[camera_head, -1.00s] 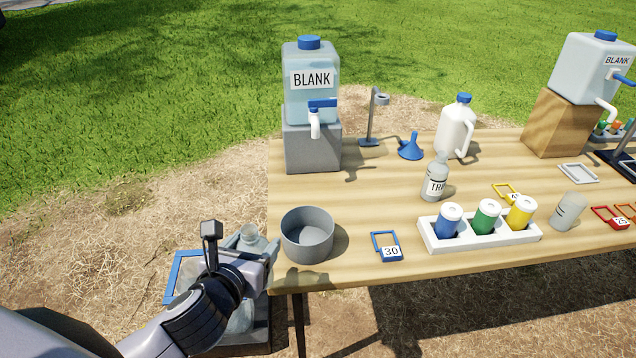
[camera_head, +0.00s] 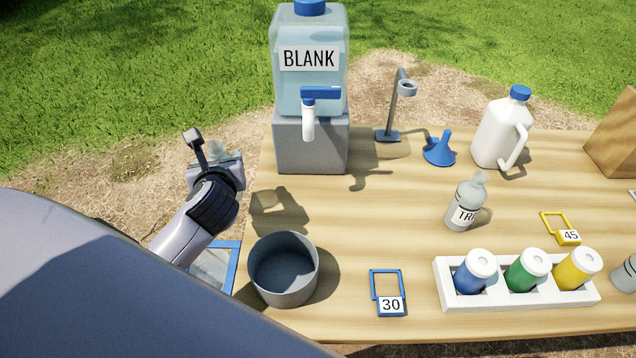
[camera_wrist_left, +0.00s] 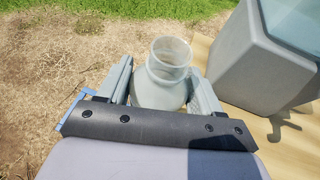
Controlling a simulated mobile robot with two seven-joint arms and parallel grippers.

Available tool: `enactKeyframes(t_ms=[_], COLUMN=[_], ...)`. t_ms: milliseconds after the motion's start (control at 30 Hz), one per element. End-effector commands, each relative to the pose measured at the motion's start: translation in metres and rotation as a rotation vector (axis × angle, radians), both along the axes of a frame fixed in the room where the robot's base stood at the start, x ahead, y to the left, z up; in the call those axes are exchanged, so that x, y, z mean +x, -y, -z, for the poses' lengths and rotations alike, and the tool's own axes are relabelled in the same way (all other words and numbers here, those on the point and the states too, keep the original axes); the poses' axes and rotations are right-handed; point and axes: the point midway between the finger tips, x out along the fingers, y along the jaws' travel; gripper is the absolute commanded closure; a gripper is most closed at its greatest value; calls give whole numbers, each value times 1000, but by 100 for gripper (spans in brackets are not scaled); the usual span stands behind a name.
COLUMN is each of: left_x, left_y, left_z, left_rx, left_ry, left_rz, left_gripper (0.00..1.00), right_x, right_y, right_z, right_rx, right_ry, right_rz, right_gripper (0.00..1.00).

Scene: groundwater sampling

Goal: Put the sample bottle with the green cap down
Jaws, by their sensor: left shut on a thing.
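My left gripper (camera_head: 217,172) is shut on a clear, open-mouthed bottle (camera_head: 217,149), held in the air by the table's left edge. In the left wrist view the bottle (camera_wrist_left: 163,82) stands roughly upright between the two fingers (camera_wrist_left: 162,88). Its mouth is open and no green cap shows on it. Its lower part is hidden by my gripper. My right gripper is not in view. I see no bottle with a green cap; the rack holds a green-bodied container (camera_head: 526,271) with a white lid.
The wooden table (camera_head: 370,235) has bare room at its middle left. Around it stand the BLANK tank (camera_head: 309,90) on a grey block (camera_head: 310,143), a grey bowl (camera_head: 284,270), a blue funnel (camera_head: 439,150), a white jug (camera_head: 502,132), a labelled bottle (camera_head: 465,203) and a white rack (camera_head: 520,299).

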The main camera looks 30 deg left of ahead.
Motion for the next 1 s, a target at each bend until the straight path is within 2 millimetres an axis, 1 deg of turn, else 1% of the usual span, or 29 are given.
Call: enactKeyframes(t_ms=[67, 167, 500, 633, 733, 867, 967, 1000], left_x=[6, 19, 72, 89, 97, 102, 102, 101], left_y=[7, 26, 103, 127, 139, 146, 146, 146], left_z=[0, -1, -1, 0, 0, 0, 8, 14], left_rx=[-5, -9, -6, -3, -2, 0, 1, 0], left_ry=[3, 5, 2, 1, 0, 0, -2, -3], left_rz=[-4, -2, 1, 0, -1, -1, -2, -2], left_gripper=[64, 64, 64, 64, 64, 64, 64, 64], right_x=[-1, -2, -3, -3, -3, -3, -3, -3], right_y=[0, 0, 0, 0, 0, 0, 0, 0], right_z=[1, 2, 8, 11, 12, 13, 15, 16], right_rx=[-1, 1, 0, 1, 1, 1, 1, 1], right_ry=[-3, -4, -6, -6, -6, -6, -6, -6], right_rz=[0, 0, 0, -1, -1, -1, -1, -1], right_gripper=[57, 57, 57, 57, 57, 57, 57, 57])
